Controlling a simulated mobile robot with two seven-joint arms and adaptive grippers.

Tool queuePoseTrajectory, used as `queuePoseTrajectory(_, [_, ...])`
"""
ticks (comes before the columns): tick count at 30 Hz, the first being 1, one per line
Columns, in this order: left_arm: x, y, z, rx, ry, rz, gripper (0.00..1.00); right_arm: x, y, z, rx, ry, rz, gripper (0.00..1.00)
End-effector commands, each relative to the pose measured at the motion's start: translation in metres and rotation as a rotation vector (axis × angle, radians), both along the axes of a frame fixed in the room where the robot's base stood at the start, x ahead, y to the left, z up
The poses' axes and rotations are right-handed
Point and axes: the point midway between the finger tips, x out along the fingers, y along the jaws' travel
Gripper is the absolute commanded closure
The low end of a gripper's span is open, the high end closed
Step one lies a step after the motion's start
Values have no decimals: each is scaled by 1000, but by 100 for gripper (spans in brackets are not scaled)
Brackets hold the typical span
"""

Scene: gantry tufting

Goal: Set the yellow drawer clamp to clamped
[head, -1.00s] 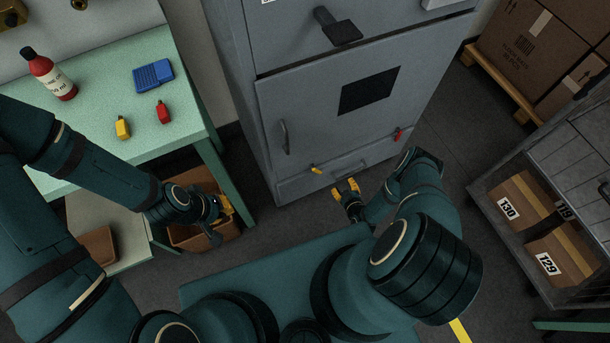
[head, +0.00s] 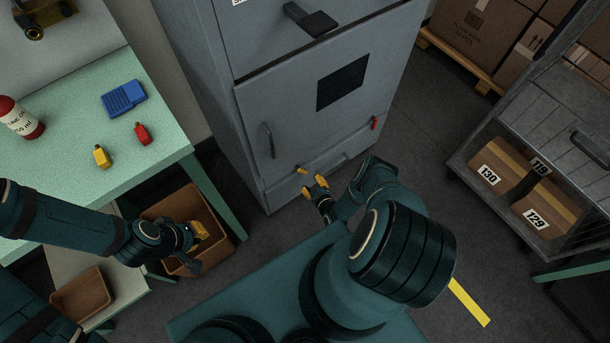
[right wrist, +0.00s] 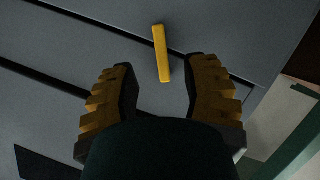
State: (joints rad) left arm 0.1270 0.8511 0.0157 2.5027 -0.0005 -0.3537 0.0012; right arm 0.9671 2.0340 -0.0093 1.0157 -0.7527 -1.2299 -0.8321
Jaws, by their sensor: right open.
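The yellow drawer clamp (head: 302,171) is a small yellow lever low on the front of the grey cabinet, near the seam above the bottom drawer. In the right wrist view the clamp (right wrist: 162,54) is a yellow bar lying across the dark seam, ahead of and between the fingertips. My right gripper (head: 315,184) is open, just in front of the clamp; its yellow-padded fingers (right wrist: 160,85) stand apart with nothing between them. My left gripper (head: 198,240) is at the left, over a brown bin; whether its fingers are open is unclear.
The grey cabinet (head: 300,120) has a door handle (head: 268,140) and a red lever (head: 375,123). A green table (head: 150,70) at the left holds a bottle, a blue item and small bottles.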

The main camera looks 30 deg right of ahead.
Motion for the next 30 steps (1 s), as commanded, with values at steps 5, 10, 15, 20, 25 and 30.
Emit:
queuePoseTrajectory(5, [3, 0, -17, 2, -7, 2, 100, 33, -3, -14, 0, -2, 0, 54])
queuePoseTrajectory(10, [5, 1, -26, 3, -11, 3, 100, 54, -6, -21, 0, -1, 0, 54])
queuePoseTrajectory(15, [6, 1, -30, 3, -14, 4, 100, 65, -8, -24, 0, 0, -1, 54])
queuePoseTrajectory(20, [6, 1, -30, 3, -14, 4, 100, 66, -8, -23, 1, 0, 0, 54])
queuePoseTrajectory(25, [6, 1, -29, 3, -14, 4, 100, 66, -8, -23, 1, 0, 0, 55])
queuePoseTrajectory(30, [6, 1, -29, 3, -14, 4, 100, 66, -8, -23, 1, 0, 0, 100])
